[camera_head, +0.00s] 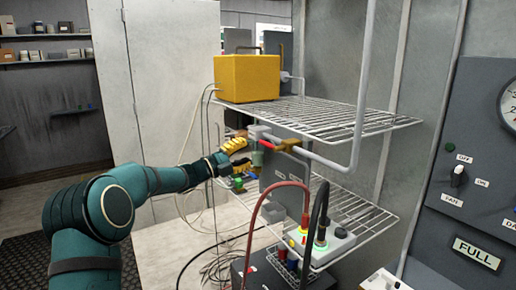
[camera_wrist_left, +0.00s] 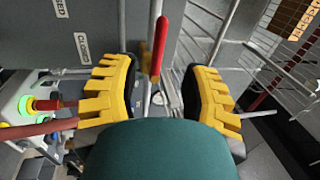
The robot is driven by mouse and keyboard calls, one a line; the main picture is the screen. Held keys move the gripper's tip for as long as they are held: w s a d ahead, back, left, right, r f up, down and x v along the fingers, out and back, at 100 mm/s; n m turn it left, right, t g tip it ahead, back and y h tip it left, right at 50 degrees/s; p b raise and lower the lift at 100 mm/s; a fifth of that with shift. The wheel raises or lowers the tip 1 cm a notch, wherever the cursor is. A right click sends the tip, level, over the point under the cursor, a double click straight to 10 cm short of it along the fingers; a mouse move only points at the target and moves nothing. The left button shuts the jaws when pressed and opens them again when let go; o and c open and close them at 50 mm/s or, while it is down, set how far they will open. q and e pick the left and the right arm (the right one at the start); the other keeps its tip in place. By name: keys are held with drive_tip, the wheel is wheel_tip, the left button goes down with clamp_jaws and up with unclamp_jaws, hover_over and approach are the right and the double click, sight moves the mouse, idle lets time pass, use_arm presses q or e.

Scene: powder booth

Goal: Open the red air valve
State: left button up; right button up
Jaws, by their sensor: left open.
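The red valve handle (camera_head: 266,144) shows small in the head view, beside the brass valve body (camera_head: 289,145) on the grey pipe, below the upper wire shelf. In the left wrist view the red handle (camera_wrist_left: 161,45) is a long lever seen nearly upright, between my two yellow fingers in the picture. My left gripper (camera_head: 240,157) is open, just left of the handle in the head view. Its fingers (camera_wrist_left: 160,88) stand wide apart, with a visible gap on each side of the lever. I see no contact. My right gripper is not in view.
A yellow box (camera_head: 247,78) sits on the upper wire shelf (camera_head: 335,117). Below, a light grey box (camera_head: 335,245) with lit connectors and red and black cables stands on the lower shelf. Labels, one reading CLOSED (camera_wrist_left: 83,48), are on the grey panel near the handle.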

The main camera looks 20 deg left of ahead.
use_arm(q)
drive_tip(key=shift+v, duration=1.95)
drive_tip(key=s+d+f+n+g+y, duration=0.1)
drive_tip(key=s+d+f+n+y, duration=0.1)
drive_tip(key=d+f+n, duration=0.6)
drive_tip(key=s+d+f+n+g+y, duration=0.1)
drive_tip(key=s+f+n+y, duration=0.3)
drive_tip(key=f, duration=0.9)
drive_tip(key=d+f+n+g+y, duration=0.1)
drive_tip(key=d+f+n+g, duration=0.1)
drive_tip(key=d+f+n, duration=0.6)
drive_tip(key=s+d+f+n+g, duration=0.2)
drive_tip(key=s+f, duration=0.4)
drive_tip(key=s, duration=0.4)
drive_tip(key=s+d+f+n+g+y, duration=0.1)
drive_tip(key=s+d+f+n+g, duration=0.1)
drive_tip(key=s+f+g, duration=0.3)
drive_tip(key=s+d+f+n+g, duration=0.2)
drive_tip(key=s+f, duration=0.5)
drive_tip(key=s, duration=0.7)
drive_tip(key=shift+s+d+n+g+y, duration=0.25)
drive_tip(key=shift+s+n+g+y, duration=0.1)
drive_tip(key=shift+n+g, duration=0.35)
drive_tip(key=shift+c, duration=0.3)
